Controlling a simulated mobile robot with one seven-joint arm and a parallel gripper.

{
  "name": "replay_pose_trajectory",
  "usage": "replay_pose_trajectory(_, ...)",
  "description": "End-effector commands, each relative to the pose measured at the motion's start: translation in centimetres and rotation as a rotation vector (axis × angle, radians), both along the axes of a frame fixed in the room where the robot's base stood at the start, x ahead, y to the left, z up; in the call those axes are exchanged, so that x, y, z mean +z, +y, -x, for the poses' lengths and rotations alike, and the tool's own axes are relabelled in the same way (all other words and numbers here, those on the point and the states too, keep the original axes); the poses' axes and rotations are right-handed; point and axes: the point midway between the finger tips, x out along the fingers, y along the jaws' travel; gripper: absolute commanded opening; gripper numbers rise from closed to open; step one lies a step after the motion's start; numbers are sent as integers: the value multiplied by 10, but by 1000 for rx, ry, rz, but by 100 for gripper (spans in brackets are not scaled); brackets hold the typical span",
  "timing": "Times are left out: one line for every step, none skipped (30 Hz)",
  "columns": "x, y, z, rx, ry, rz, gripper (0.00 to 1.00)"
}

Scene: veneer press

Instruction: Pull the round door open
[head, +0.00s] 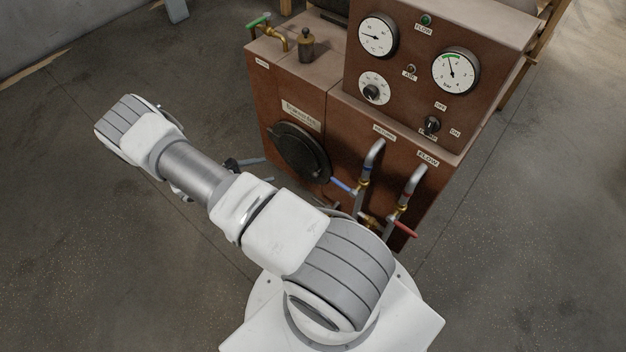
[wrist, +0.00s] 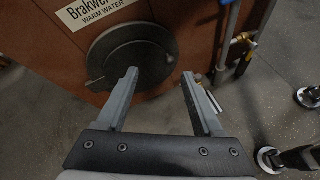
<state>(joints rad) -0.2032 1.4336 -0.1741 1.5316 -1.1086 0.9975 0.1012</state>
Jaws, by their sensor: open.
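The round door (head: 301,153) is a dark disc low on the front of the brown cabinet, under a label plate. It looks closed against the panel. The left fingertip overlaps the door in the picture; I cannot tell the exact gap. In the head view my arm hides most of my gripper.
The brown cabinet (head: 400,150) carries gauges and switches above. Pipes with a blue-handled valve (head: 343,186) and a red-handled valve (head: 404,231) stand out right of the door. A green-handled tap (head: 262,20) is on top. The floor to the left is clear.

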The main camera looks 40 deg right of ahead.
Motion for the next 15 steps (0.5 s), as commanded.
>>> replay_pose_trajectory(-28,-4,7,29,33,18,68)
replay_pose_trajectory(-39,-6,10,46,48,27,68)
replay_pose_trajectory(-52,-8,14,68,67,38,68)
replay_pose_trajectory(-62,-10,17,83,81,46,68)
replay_pose_trajectory(-71,-11,20,97,94,53,68)
replay_pose_trajectory(-81,-13,23,115,108,60,68)
replay_pose_trajectory(-87,-14,25,126,118,65,68)
replay_pose_trajectory(-93,-15,28,135,126,70,68)
replay_pose_trajectory(-98,-16,30,147,135,75,68)
replay_pose_trajectory(-102,-17,31,154,141,78,68)
replay_pose_trajectory(-105,-17,32,159,144,80,68)
replay_pose_trajectory(-107,-18,33,164,149,82,68)
replay_pose_trajectory(-109,-19,33,167,151,84,68)
replay_pose_trajectory(-110,-20,34,168,152,84,68)
replay_pose_trajectory(-112,-22,34,169,154,84,68)
